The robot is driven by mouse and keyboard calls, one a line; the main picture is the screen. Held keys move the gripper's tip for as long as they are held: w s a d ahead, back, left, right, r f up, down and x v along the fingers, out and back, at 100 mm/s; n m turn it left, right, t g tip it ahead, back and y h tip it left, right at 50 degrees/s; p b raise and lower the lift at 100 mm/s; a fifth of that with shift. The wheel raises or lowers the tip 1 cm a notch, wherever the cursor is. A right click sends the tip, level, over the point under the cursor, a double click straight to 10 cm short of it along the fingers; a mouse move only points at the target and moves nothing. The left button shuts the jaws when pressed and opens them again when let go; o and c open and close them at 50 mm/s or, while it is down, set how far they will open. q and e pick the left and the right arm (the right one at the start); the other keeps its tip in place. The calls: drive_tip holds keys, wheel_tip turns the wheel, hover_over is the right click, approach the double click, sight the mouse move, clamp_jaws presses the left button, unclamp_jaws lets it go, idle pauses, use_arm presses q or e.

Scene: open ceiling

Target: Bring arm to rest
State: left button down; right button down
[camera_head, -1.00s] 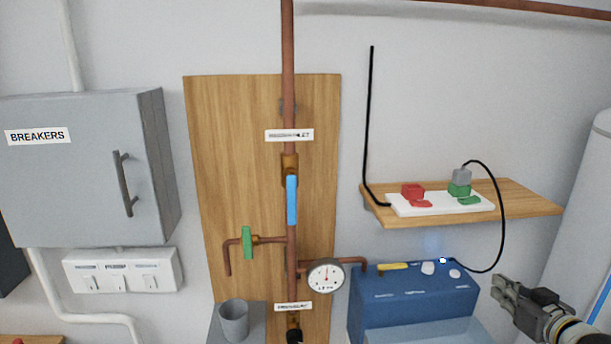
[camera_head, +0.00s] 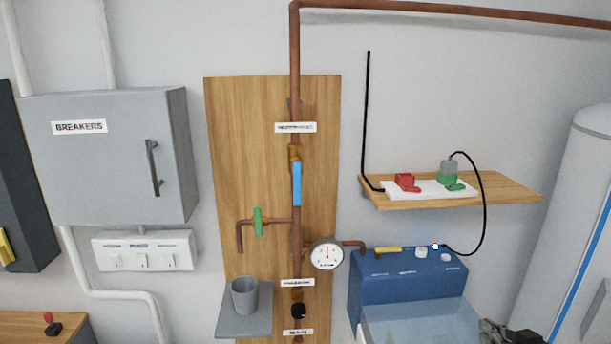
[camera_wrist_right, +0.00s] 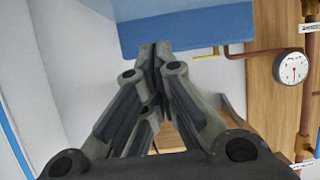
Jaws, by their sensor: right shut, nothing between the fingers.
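My right gripper (camera_head: 497,330) shows only in part at the bottom right of the head view, in front of the right end of a blue box-shaped machine (camera_head: 410,280). In the right wrist view the gripper (camera_wrist_right: 153,52) fills the middle, its fingers together with nothing between them. The blue machine (camera_wrist_right: 185,28) is beyond the fingertips there. I cannot tell the exact gap between the fingertips and the machine. My left gripper is in neither view.
A wooden shelf (camera_head: 505,189) with a red and a green plug is above the machine. A white tank (camera_head: 580,190) stands at the right. A wooden board (camera_head: 225,150) carries copper pipes and a gauge (camera_head: 327,254). A grey breaker box (camera_head: 110,170) hangs at left.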

drive_tip(key=s+a+f+n+g, duration=0.1)
drive_tip(key=s+a+f+g, duration=0.4)
drive_tip(key=s+a+f, duration=0.75)
drive_tip(key=s+a+f+g+h, duration=0.1)
drive_tip(key=s+a+g, duration=0.15)
drive_tip(key=s, duration=0.65)
drive_tip(key=s+a+f+g, duration=0.2)
drive_tip(key=s+a, duration=0.1)
drive_tip(key=s, duration=0.6)
wheel_tip(320, 180, down, 27)
drive_tip(key=s+g+b, duration=0.1)
drive_tip(key=g+b, duration=0.1)
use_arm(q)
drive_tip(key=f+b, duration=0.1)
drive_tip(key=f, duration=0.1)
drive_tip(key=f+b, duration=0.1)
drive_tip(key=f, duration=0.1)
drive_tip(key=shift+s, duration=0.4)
use_arm(e)
drive_tip(key=s+d+f, duration=0.2)
drive_tip(key=s+f, duration=1.5)
drive_tip(key=f, duration=0.2)
drive_tip(key=shift+s+d+g, duration=0.2)
drive_tip(key=shift+d+g, duration=0.15)
drive_tip(key=shift+d, duration=0.05)
